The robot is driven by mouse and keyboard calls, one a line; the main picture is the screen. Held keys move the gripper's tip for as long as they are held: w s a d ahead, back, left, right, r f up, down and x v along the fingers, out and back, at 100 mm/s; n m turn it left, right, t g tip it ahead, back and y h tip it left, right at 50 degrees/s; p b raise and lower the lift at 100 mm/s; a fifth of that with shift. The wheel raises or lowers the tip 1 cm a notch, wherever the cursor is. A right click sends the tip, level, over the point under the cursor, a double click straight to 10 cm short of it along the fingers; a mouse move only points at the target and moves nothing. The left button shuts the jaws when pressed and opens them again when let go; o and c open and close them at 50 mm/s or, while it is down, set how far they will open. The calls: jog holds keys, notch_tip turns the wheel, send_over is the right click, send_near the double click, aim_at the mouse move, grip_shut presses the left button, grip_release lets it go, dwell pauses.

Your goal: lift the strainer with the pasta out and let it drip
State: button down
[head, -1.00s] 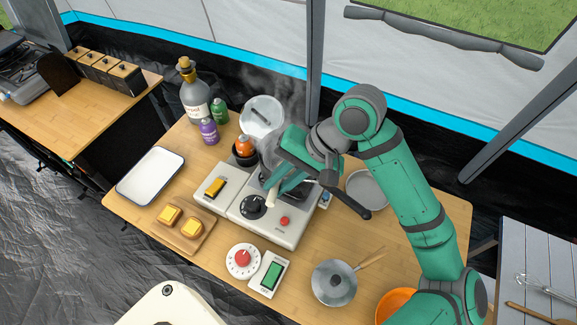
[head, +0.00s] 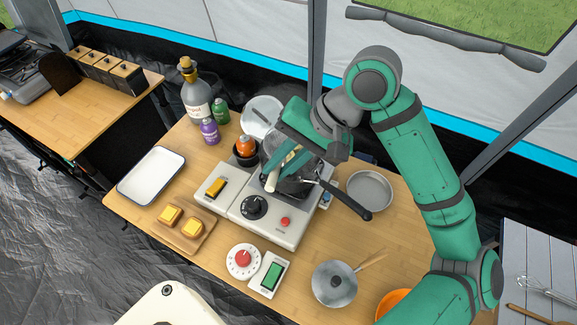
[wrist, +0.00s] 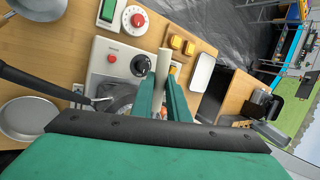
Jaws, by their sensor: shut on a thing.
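My gripper (head: 277,176) is above the stove, its green fingers shut on a cream-coloured stick-like handle, which I take to be the strainer's handle (head: 271,184). In the wrist view the handle (wrist: 163,63) stands up between the fingers (wrist: 164,98). A dark pot (head: 297,187) with a long black handle sits on the stove, just behind and below the fingers. In the wrist view the pot (wrist: 112,103) is partly covered by my gripper. The strainer's basket and the pasta are hidden or too unclear to make out, so I cannot tell whether the basket is clear of the pot.
The white stove (head: 285,232) has a black knob and a red button. A bottle (head: 196,100), small jars and a round lid (head: 261,117) stand behind it. A white tray (head: 151,176) lies left.

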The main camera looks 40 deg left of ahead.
jog(key=shift+r, duration=0.95)
jog(key=shift+s+r, duration=0.1)
jog(key=shift+r, duration=1.75)
jog(key=shift+f, duration=0.1)
jog(key=shift+w+f, duration=0.25)
jog(key=shift+f, duration=0.2)
jog(key=shift+s+a, duration=0.15)
jog(key=shift+s, duration=0.05)
